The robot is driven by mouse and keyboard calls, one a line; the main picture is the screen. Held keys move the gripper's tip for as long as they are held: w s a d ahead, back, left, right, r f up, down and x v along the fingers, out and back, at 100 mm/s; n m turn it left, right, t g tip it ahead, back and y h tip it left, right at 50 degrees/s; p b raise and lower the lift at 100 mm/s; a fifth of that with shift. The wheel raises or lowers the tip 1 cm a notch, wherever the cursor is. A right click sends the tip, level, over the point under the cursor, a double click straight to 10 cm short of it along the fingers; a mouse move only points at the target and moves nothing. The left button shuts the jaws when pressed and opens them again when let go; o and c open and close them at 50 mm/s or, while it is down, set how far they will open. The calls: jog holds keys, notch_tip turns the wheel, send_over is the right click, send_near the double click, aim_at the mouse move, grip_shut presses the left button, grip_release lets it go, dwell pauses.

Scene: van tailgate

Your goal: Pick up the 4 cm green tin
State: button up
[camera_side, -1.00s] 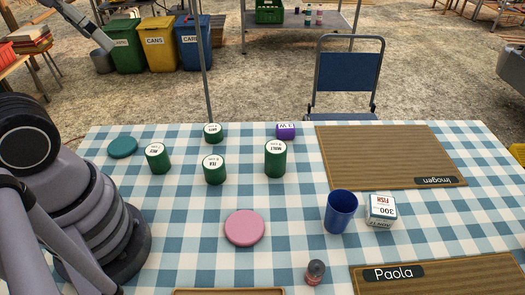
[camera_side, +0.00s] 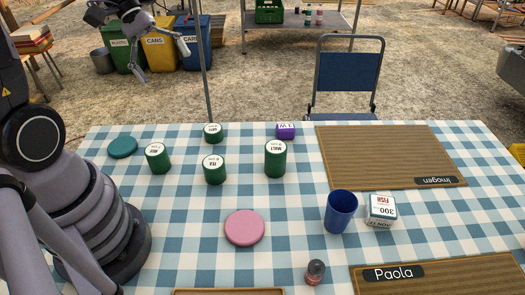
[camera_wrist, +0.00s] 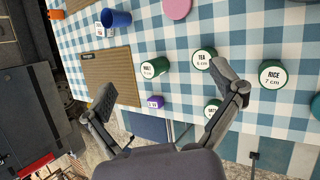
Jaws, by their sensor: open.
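Several green tins with white lids stand on the checked tablecloth. The smallest and shortest (camera_side: 213,134) is at the back edge, and its size marking is too small to read. In the wrist view this tin (camera_wrist: 212,112) is partly hidden behind my right finger. The RICE tin (camera_side: 158,160), marked 7 cm (camera_wrist: 272,75), the TEA tin (camera_side: 214,171), marked 6 cm (camera_wrist: 203,60), and the MALT tin (camera_side: 276,160) are taller. My gripper (camera_side: 162,64) is open and empty, raised at the upper left, apart from all the tins. Its spread fingers (camera_wrist: 163,80) also show in the wrist view.
A purple block (camera_side: 286,132) lies at the back edge right of the small tin. A teal disc (camera_side: 122,147), a pink disc (camera_side: 245,228), a blue cup (camera_side: 341,212) and a white box (camera_side: 381,211) are on the table. A chair (camera_side: 346,75) stands behind.

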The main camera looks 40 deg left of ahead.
jog(key=w+a+f+n+t+h, duration=0.1)
jog(key=w+a+f+n+t, duration=0.25)
jog(key=a+f+n, duration=0.45)
jog(key=w+a+f+n+t+h, duration=0.1)
jog(key=w+a+f+n+t, duration=0.2)
jog(key=a+f+n+t, duration=0.45)
jog(key=n+y, duration=0.2)
jog(key=n, duration=0.3)
send_near(206, 130)
jog(key=shift+s+a+r, duration=0.1)
jog(key=shift+s+r, duration=0.15)
jog(key=shift+r, duration=0.2)
jog(key=shift+s+a+r, duration=0.15)
jog(key=shift+s+r, duration=0.05)
jog(key=shift+r, duration=0.25)
jog(key=shift+w+f+y, duration=0.1)
jog(key=shift+f+y, duration=0.2)
jog(key=shift+f, duration=0.05)
jog(key=x, duration=1.3)
jog(key=shift+d+f, duration=0.15)
jog(key=shift+f, duration=0.1)
jog(key=c, duration=1.3)
